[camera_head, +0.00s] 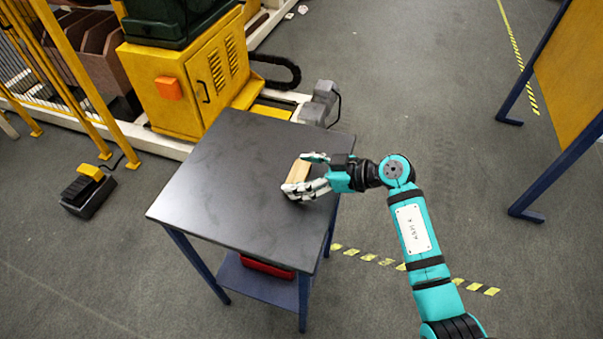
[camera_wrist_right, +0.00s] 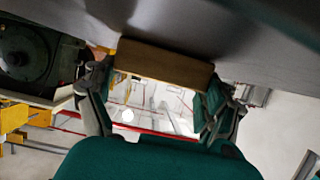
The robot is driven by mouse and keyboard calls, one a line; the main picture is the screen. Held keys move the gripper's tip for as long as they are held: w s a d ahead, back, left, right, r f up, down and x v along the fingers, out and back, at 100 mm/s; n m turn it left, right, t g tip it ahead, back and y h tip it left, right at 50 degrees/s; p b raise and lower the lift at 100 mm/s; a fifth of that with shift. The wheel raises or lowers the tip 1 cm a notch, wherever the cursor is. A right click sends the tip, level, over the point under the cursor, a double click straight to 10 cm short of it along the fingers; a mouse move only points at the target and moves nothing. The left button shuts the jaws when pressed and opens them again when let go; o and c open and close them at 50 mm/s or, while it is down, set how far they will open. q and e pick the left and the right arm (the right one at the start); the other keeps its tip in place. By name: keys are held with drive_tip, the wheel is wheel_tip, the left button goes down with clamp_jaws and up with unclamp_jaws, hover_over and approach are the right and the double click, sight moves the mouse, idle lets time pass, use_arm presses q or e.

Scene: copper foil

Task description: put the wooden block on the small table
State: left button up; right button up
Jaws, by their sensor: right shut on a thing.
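The small table (camera_head: 215,180) has a dark grey top and blue legs and stands in the middle of the head view. The wooden block (camera_head: 298,172) is light brown and is at the right part of the tabletop. My right gripper (camera_head: 303,176) is shut on the block, reaching in from the right. In the right wrist view the block (camera_wrist_right: 165,65) lies across between the two fingers, close to a grey surface. I cannot tell whether the block touches the tabletop. My left gripper is not in view.
A yellow machine cabinet (camera_head: 185,85) stands behind the table. A red item (camera_head: 267,267) lies on the table's lower shelf. A black and yellow pedal box (camera_head: 88,192) is on the floor at left. A yellow panel on blue legs (camera_head: 575,70) stands at right. Most of the tabletop is clear.

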drive_tip(key=o, duration=1)
drive_tip(key=shift+f, duration=0.1)
drive_tip(key=shift+d+r, duration=0.2)
drive_tip(key=v, duration=1.1)
drive_tip(key=shift+s+d+r+p, duration=0.2)
drive_tip(key=shift+d+p, duration=0.05)
drive_tip(key=shift+p, duration=0.05)
